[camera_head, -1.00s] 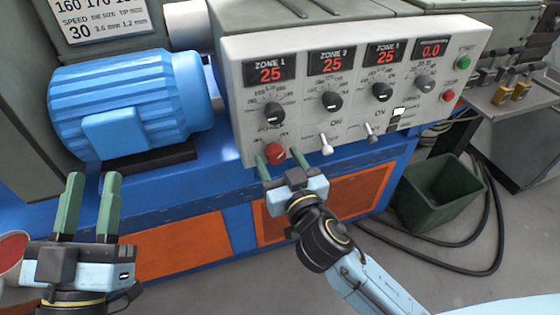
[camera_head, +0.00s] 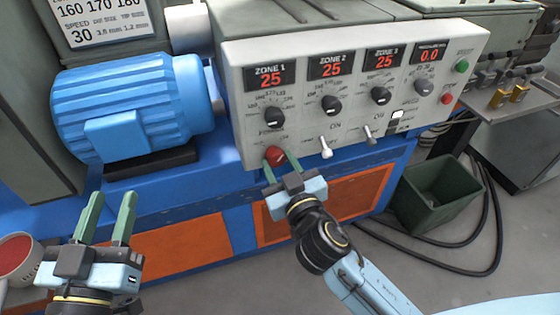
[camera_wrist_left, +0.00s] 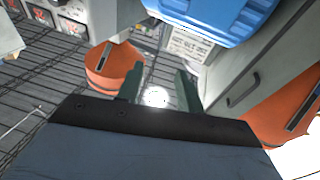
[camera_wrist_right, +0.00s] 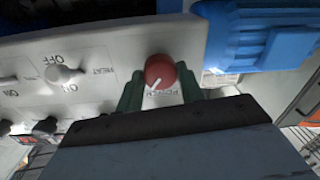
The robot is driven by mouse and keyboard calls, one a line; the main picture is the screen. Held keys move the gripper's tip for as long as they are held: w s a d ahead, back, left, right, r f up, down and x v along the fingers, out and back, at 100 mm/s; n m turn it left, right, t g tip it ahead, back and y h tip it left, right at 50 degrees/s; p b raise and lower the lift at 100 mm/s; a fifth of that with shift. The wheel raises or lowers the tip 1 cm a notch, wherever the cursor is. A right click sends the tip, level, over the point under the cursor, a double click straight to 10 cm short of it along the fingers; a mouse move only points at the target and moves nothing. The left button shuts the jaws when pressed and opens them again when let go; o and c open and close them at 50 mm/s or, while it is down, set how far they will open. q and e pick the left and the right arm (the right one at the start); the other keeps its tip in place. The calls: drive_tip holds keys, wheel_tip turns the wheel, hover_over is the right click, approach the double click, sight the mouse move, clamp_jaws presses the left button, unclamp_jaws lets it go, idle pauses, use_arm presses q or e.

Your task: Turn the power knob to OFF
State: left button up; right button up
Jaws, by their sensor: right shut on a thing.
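The red power knob (camera_head: 274,156) sits at the lower left of the white control panel. My right gripper (camera_head: 279,165) has its green fingers on either side of the knob and is shut on it. In the right wrist view the knob (camera_wrist_right: 160,70) shows between the fingertips, its white pointer slanting toward the picture's lower left. The POWER label beside it is partly hidden. My left gripper (camera_head: 113,200) is open and empty, in front of the machine at the lower left, well away from the knob.
The control panel (camera_head: 360,58) carries zone dials, displays, two toggle switches and green and red buttons. A blue motor (camera_head: 130,105) stands to its left. A red-topped container (camera_head: 18,256) is beside my left gripper. A dark green bin (camera_head: 436,195) and black cables are at the right.

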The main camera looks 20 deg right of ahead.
drive_tip(key=n+p, duration=0.1)
drive_tip(key=n, duration=0.1)
drive_tip(key=shift+r+n, duration=0.15)
drive_tip(key=shift+n, duration=0.15)
drive_tip(key=n+p, duration=0.2)
drive_tip(key=shift+n, duration=0.4)
drive_tip(key=n+p, duration=0.1)
drive_tip(key=n, duration=0.2)
drive_tip(key=n+p, duration=0.1)
drive_tip(key=n, duration=0.3)
drive_tip(key=shift+a+n+p, duration=0.1)
drive_tip(key=shift+n+p, duration=0.2)
drive_tip(key=shift+p, duration=0.05)
use_arm(q)
drive_tip(key=s+a+f+g+y, duration=0.2)
drive_tip(key=s+a+f+g, duration=0.2)
drive_tip(key=s+f+g, duration=0.2)
drive_tip(key=s+a+f+n+g+y, duration=0.1)
drive_tip(key=s+a+f+g+y, duration=0.2)
drive_tip(key=s+f+g, duration=0.4)
drive_tip(key=shift+a+f+g+y+p, duration=0.4)
drive_tip(key=shift+f+g, duration=1)
drive_tip(key=shift+f, duration=1.75)
use_arm(e)
drive_tip(key=shift+n+h, duration=0.3)
drive_tip(key=shift+n, duration=1.1)
use_arm(q)
drive_tip(key=shift+a+f, duration=0.1)
drive_tip(key=shift+f, duration=0.05)
